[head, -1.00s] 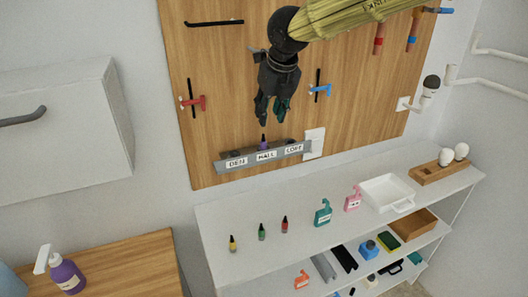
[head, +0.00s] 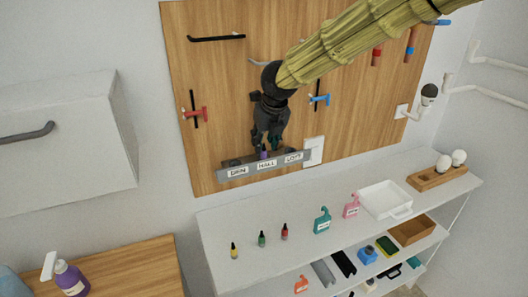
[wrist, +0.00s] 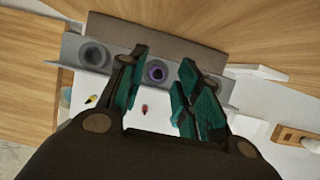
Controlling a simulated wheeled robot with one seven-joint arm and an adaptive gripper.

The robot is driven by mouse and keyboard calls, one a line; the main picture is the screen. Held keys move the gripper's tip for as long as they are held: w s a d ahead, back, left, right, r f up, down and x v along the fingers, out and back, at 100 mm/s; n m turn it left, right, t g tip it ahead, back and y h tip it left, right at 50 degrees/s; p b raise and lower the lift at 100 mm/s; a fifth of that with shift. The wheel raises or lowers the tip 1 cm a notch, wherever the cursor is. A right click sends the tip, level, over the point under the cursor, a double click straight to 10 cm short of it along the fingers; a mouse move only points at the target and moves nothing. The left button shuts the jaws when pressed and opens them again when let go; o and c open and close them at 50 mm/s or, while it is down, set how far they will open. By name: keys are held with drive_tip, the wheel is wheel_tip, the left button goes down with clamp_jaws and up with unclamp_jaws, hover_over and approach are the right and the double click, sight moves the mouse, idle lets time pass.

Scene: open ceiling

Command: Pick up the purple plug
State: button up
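The purple plug (head: 263,153) stands upright in the middle place of a grey wall rack (head: 236,171) labelled DEN, HALL and LOFT. In the wrist view my gripper (wrist: 163,75) is open, with clear gaps between the teal finger pads and the plug. Whether the fingertips reach down to the plug's height is hard to tell.
The rack is fixed to a wooden board (head: 215,90). A white switch plate (head: 313,151) is close on its right. Red (head: 194,113) and blue (head: 318,100) tools hang above. A white shelf (head: 345,235) below holds several bottles and a tray (head: 385,199).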

drive_tip(key=shift+x, duration=1)
drive_tip(key=c, duration=0.7)
drive_tip(key=shift+r, duration=0.1)
drive_tip(key=shift+r+b, duration=0.55)
drive_tip(key=shift+r, duration=0.55)
drive_tip(key=s+d+r+b, duration=0.1)
drive_tip(key=s+d+b, duration=0.1)
drive_tip(key=s, duration=0.3)
drive_tip(key=s+d+b, duration=0.1)
drive_tip(key=s+d, duration=0.1)
drive_tip(key=s, duration=0.3)
drive_tip(key=s+d+r+b, duration=0.1)
drive_tip(key=s+d+b, duration=0.1)
drive_tip(key=s, duration=0.3)
drive_tip(key=shift+d+r+b, duration=0.1)
drive_tip(key=shift+r+b, duration=0.25)
drive_tip(key=shift+w, duration=0.1)
